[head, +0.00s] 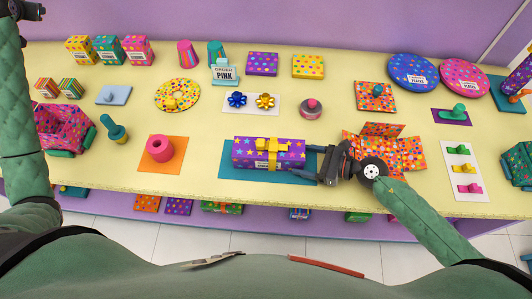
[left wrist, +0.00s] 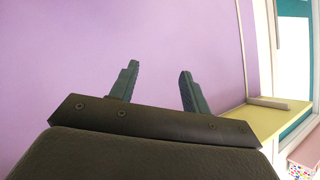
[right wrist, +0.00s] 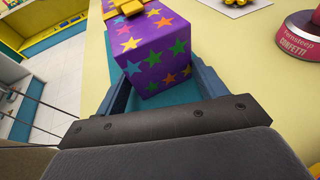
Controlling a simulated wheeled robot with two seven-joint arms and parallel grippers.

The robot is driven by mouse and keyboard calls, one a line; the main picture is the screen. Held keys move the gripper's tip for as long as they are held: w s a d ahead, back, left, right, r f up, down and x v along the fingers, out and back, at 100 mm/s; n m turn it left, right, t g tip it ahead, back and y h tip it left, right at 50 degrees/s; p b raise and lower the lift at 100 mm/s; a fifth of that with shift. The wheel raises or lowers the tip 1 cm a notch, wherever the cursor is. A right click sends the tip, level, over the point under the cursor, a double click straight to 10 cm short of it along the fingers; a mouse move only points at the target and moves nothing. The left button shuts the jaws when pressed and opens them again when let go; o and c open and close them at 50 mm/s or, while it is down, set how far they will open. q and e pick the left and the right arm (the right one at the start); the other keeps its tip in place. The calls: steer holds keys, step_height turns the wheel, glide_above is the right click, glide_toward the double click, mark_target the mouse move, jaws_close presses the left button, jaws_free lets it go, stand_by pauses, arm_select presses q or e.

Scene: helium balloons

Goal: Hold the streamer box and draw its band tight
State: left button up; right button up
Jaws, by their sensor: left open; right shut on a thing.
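The streamer box (head: 247,160) is purple with coloured stars and sits on a teal mat (head: 227,171) near the table's front edge. A yellow band (head: 273,143) with a raised yellow piece on top crosses it. My right gripper (head: 311,164) is shut on the box's right end. The right wrist view shows the starred box (right wrist: 152,55) between its two fingers. My left gripper (left wrist: 160,75) is open and empty. It is raised at the far left, away from the box, with the purple wall behind it. The box's underside is hidden.
Orange dotted open packaging (head: 412,154) lies right, partly behind my right arm.

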arm_select(q)
steer(key=w+d+m+h, duration=0.2)
steer(key=d, duration=0.8)
steer(key=w+d+m+h, duration=0.2)
steer(key=w+d+m, duration=0.1)
steer(key=d, duration=0.7)
steer(key=s+d+f+m+g+h, duration=0.1)
steer(key=d+m+h, duration=0.1)
steer(key=d, duration=0.8)
steer(key=s+d+f+m+g+h, duration=0.1)
steer(key=s+d+m+h, duration=0.1)
steer(key=d, duration=0.8)
steer(key=m+g+h, duration=0.2)
steer(key=m+g, duration=0.7)
glide_toward(260, 142)
steer(key=shift+x, duration=4.6)
